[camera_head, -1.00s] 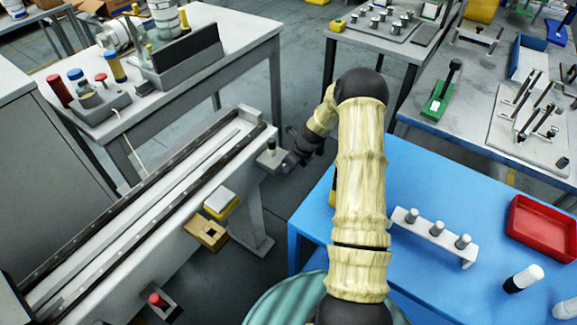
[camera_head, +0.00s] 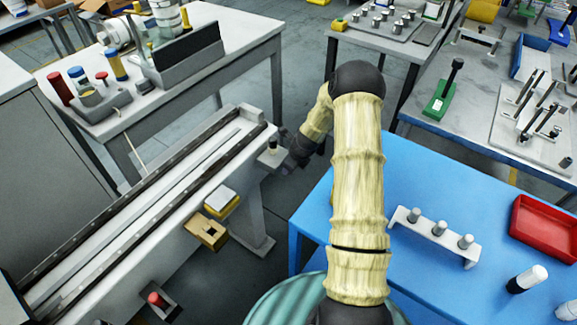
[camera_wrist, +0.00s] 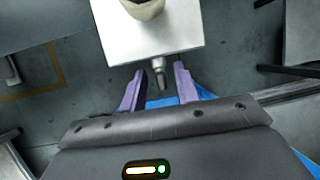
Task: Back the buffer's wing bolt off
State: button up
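The buffer is a pale block (camera_head: 268,158) with a dark-topped knob (camera_head: 272,146), at the end of the long rail. In the wrist view its pale top face (camera_wrist: 147,38) fills the upper middle, with a rounded part (camera_wrist: 143,8) on it. The wing bolt (camera_wrist: 159,72), a small grey metal stub, sticks out of the block's near side towards my gripper. My gripper (camera_wrist: 158,85) is open, its two purple fingers on either side of the bolt with gaps showing. In the head view my gripper (camera_head: 287,167) is small and dark beside the block.
The long rail (camera_head: 150,205) runs to the lower left, with a yellow-brown box (camera_head: 207,232) at its side. A blue table (camera_head: 405,175) on the right bears a white holder with pegs (camera_head: 435,238) and a red tray (camera_head: 545,233). Grey floor shows beneath the gripper.

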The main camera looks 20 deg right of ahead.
jog(key=shift+r, duration=0.15)
jog(key=shift+s+d+r, duration=0.15)
jog(key=shift+r, duration=0.15)
jog(key=p+v, duration=0.1)
jog(key=v, duration=1.5)
jog(key=shift+r, duration=0.2)
jog(key=shift+s, duration=0.1)
